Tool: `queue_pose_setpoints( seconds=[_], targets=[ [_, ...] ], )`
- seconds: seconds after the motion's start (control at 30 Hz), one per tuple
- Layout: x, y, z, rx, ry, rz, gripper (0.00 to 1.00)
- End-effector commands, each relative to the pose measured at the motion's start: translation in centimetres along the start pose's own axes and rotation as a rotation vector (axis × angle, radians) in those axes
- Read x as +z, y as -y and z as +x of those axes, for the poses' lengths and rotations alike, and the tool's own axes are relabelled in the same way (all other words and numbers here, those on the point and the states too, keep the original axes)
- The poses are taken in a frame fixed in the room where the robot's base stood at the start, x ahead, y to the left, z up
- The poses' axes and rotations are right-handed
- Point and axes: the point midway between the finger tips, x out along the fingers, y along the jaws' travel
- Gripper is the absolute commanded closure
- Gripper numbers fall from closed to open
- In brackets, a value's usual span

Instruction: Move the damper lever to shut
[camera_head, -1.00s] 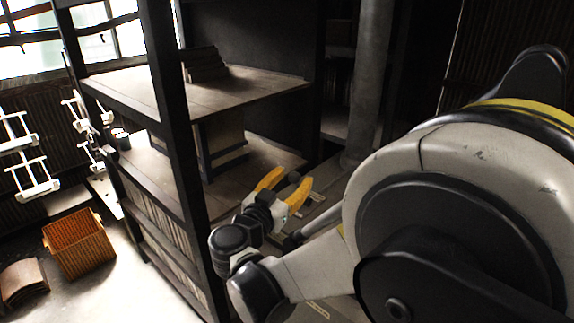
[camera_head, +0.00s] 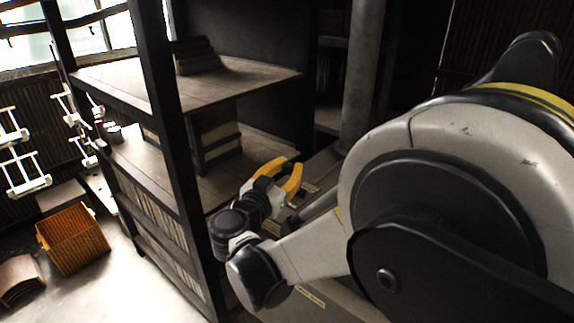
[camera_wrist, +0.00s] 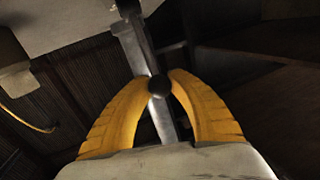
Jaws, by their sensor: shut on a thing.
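My gripper (camera_head: 290,165) has two yellow fingers and shows in front of the shelf rack in the head view. In the wrist view, my gripper (camera_wrist: 160,76) has its fingers closed in from both sides on a dark round knob (camera_wrist: 158,88). The knob sits on a pale metal bar, the damper lever (camera_wrist: 136,48), which runs up the picture and also shows between the fingers below the knob. In the head view the lever is too small and too covered by the gripper to make out clearly.
A dark shelf rack (camera_head: 168,130) with wooden boards stands close to the left of my gripper. A round grey pipe (camera_head: 360,80) rises behind it. An orange crate (camera_head: 72,238) is on the floor at left, below white hangers (camera_head: 25,172).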

Motion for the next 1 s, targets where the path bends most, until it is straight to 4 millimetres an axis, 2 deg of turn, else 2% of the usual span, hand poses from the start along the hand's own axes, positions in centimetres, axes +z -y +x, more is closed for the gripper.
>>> queue_pose_setpoints(
  seconds=[0.27,0.5,0.87,1.0],
  targets=[
    [-1.1,-0.3,1.3,0.014,0.12,0.033,1.0],
    [-1.8,-0.9,3.5,0.033,0.316,0.086,1.0],
    [-1.3,-1.8,7.0,0.06,0.62,0.168,1.0],
    [-0.8,-2.0,8.0,0.056,0.62,0.165,1.0]
  ],
)
